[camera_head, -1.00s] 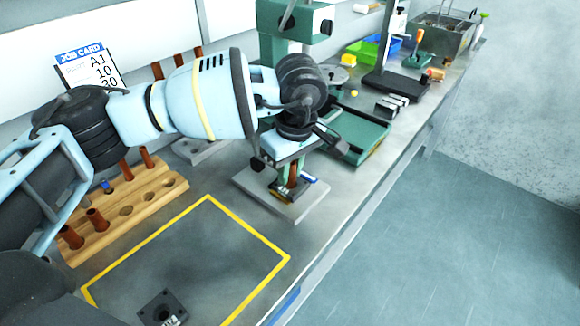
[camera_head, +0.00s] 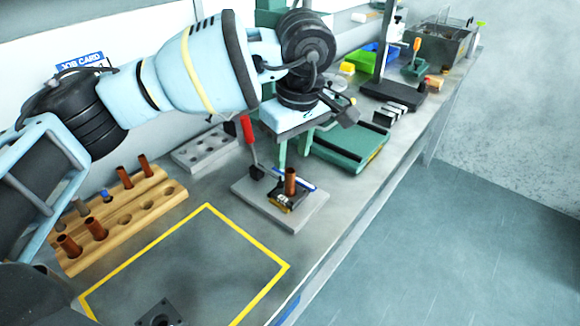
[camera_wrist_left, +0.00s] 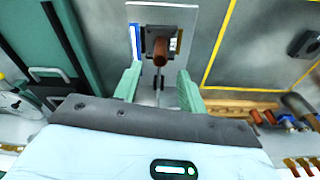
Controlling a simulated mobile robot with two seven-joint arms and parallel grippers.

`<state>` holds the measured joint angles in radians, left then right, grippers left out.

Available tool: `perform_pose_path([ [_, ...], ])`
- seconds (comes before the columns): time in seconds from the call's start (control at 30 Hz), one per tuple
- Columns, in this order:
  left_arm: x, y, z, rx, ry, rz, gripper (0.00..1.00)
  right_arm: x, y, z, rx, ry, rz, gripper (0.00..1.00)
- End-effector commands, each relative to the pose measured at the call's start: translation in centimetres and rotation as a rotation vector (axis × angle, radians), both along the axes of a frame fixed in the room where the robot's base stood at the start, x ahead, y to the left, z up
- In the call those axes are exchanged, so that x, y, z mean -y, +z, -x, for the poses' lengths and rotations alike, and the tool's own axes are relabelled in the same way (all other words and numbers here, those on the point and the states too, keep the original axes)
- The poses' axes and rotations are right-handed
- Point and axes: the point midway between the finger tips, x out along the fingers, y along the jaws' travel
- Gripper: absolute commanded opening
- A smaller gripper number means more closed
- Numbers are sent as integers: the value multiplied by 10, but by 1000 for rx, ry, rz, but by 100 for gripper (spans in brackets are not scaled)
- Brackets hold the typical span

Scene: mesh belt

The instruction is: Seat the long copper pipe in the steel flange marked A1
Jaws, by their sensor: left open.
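A copper pipe (camera_head: 290,182) stands upright in a dark square flange (camera_head: 281,196) on a pale grey plate (camera_head: 305,218). In the left wrist view the pipe (camera_wrist_left: 160,50) shows end-on, with the flange (camera_wrist_left: 149,35) around its foot. The flange's marking is too small to read. My left gripper (camera_head: 294,146) is open and empty above the pipe, apart from it. Its green fingers also show in the left wrist view (camera_wrist_left: 159,88), one to each side below the pipe. A second dark flange (camera_head: 160,314) lies at the bottom edge, partly cut off. My right gripper is out of view.
A red-handled clamp (camera_head: 248,135) stands at the plate's back left. A wooden rack (camera_head: 150,215) with several shorter pipes is at left. A yellow-outlined area (camera_head: 207,206) is mostly bare. A green tray (camera_head: 345,150) lies behind. The job card (camera_head: 80,60) is mostly hidden by my arm.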

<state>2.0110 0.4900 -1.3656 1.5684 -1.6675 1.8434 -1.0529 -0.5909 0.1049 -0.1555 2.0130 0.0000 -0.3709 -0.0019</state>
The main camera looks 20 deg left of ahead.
Motion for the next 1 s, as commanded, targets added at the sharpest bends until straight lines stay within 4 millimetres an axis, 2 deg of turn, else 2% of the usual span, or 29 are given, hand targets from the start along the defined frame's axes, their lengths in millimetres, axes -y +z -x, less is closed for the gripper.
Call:
perform_pose_path([
  [0.1, 2, 21, 1, 2, 0, 1, 41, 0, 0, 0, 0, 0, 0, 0],
  [0.33, 5, 42, 3, 0, 0, 1, 41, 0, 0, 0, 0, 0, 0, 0],
  [1.0, 5, 45, 3, -1, 0, 1, 41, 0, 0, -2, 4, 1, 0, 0],
])
